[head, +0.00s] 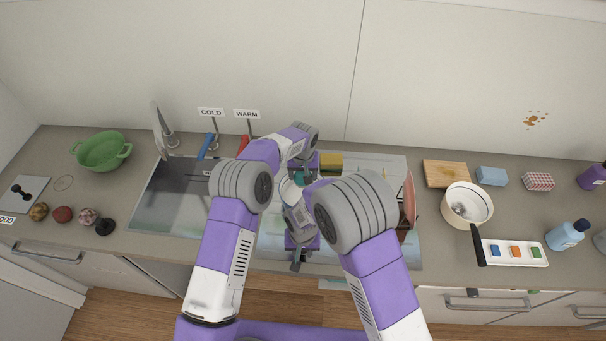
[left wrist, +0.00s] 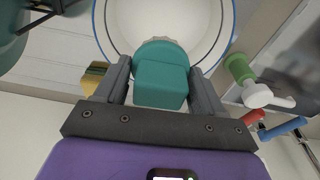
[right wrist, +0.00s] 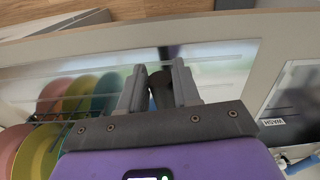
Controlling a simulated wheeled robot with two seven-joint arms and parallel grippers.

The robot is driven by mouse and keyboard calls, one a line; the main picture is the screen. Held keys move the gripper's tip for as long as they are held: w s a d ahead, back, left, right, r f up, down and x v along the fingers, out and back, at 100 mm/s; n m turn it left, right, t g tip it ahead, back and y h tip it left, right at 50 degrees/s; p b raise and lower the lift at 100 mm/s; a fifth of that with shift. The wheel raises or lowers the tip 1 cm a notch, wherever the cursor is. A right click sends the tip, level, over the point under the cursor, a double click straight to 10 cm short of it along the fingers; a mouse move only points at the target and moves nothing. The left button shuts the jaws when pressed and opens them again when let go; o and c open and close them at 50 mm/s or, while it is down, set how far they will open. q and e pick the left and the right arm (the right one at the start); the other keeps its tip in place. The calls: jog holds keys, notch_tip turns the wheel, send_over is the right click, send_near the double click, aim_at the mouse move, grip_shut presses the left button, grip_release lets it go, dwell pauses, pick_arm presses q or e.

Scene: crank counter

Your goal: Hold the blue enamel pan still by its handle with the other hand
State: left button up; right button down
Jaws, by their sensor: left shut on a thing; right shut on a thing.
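The blue enamel pan shows in the left wrist view as a pale round inside with a blue rim (left wrist: 205,28); in the head view my arms mostly hide it. My left gripper (left wrist: 160,82) is shut on a teal block-like scrubber (left wrist: 160,68), which is over or against the pan's inside; contact is unclear. My right gripper (right wrist: 158,78) is shut on a dark bar, the pan's handle (right wrist: 160,95).
A steel sink (head: 165,205) with a tap (head: 165,135) lies left. Coloured plates (right wrist: 85,95) stand in a rack to the right. A yellow and green sponge (head: 330,162) lies behind. A white pot (head: 466,203) and a tray (head: 515,262) stand far right.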

pick_arm(q)
jog(key=shift+r, duration=3.95)
pick_arm(e)
jog(key=c, duration=0.7)
grip_release()
notch_tip(320, 180, up, 12)
